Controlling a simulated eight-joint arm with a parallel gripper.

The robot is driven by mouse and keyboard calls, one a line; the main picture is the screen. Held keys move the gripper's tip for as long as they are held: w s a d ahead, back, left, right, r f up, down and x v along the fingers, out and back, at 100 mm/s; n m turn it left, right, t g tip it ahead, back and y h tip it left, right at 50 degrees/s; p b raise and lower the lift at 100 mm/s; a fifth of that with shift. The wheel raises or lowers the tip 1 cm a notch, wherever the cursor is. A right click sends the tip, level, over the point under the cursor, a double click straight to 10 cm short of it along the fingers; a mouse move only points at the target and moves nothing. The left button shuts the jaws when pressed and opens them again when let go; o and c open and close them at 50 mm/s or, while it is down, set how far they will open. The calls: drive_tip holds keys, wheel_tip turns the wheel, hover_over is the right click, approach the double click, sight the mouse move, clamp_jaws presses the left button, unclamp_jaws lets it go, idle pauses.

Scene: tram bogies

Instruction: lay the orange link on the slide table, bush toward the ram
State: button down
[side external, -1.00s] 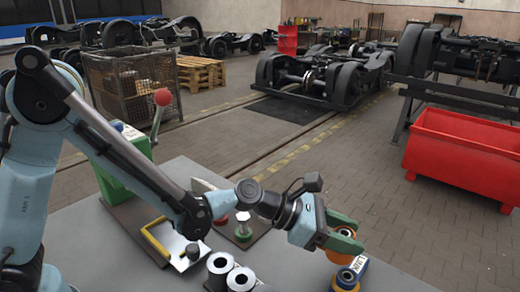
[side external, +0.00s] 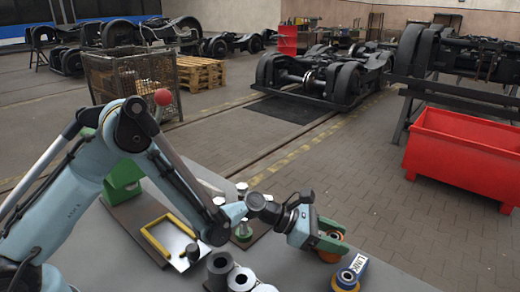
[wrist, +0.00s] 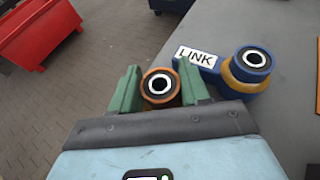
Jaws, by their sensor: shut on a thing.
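My gripper (wrist: 152,84) has green fingers, one on each side of an orange ring with a dark-rimmed bush, the visible end of the orange link (wrist: 161,88). The gripper is shut on it. The rest of the link is hidden behind the gripper body. In the side external view my gripper (side external: 331,240) is at the lower right, with the orange link (side external: 328,256) at its fingers. A yellow-framed pale plate (side external: 172,243), which looks like the slide table, lies left of the gripper. I cannot clearly make out the ram.
A blue link labelled LINK (wrist: 198,57) stands close right of the held ring; it also shows in the side external view (side external: 359,264). A red bin (wrist: 38,30) is beyond the table edge.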

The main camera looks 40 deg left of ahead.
drive_tip(key=shift+f, duration=0.25)
drive_tip(key=c, duration=0.5)
unclamp_jaws()
drive_tip(key=shift+c, duration=0.2)
drive_tip(key=shift+r, duration=0.1)
